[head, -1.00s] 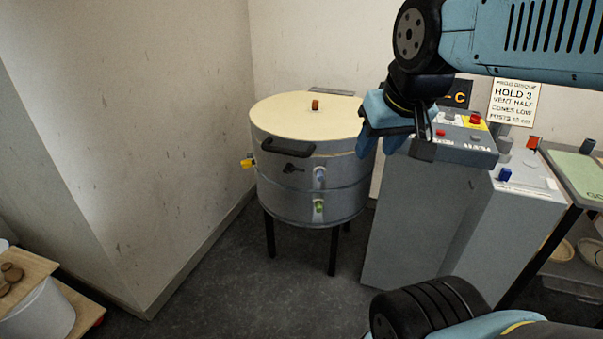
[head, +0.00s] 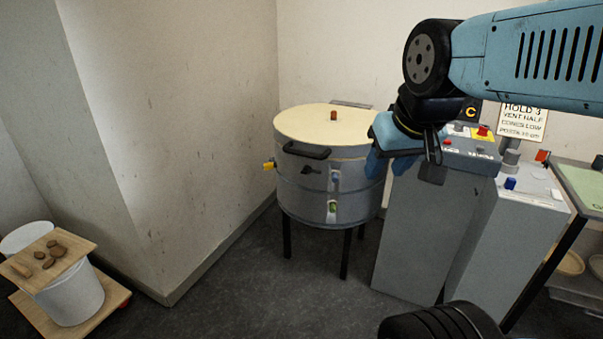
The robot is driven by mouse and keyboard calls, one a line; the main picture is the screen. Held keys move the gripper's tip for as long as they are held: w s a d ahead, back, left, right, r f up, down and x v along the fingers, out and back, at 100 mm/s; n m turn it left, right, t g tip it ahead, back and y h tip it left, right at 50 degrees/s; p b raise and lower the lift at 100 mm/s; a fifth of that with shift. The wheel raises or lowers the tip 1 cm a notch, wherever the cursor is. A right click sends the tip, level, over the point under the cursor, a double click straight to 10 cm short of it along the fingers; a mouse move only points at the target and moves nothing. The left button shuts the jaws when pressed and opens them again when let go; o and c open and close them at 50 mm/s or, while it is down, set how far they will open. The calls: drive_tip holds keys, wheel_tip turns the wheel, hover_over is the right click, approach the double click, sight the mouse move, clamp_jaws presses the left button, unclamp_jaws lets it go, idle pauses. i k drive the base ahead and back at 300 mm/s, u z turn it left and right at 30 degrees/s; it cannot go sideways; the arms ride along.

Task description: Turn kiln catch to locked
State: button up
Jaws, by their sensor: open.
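The kiln (head: 325,160) is a round grey drum with a cream lid, standing on dark legs in the room's corner. Its lid is down, with a black handle (head: 306,151) at the front rim. A small dark catch (head: 311,170) sits on the kiln's front just below the handle; its exact turn is too small to tell. My gripper (head: 405,160) is open and empty. In the picture it lies to the right of the catch, overlapping the kiln's right edge. I cannot tell how far it is from the kiln.
A grey control box (head: 465,155) with red and yellow parts stands right of the kiln. A bench with a green top (head: 583,187) is at far right. White buckets (head: 72,296) sit on a board at lower left. Dark floor (head: 245,290) in front is clear.

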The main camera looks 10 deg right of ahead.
sight(307, 170)
drive_tip(key=u, duration=0.05)
drive_tip(key=i, duration=0.9)
drive_tip(key=z, duration=0.05)
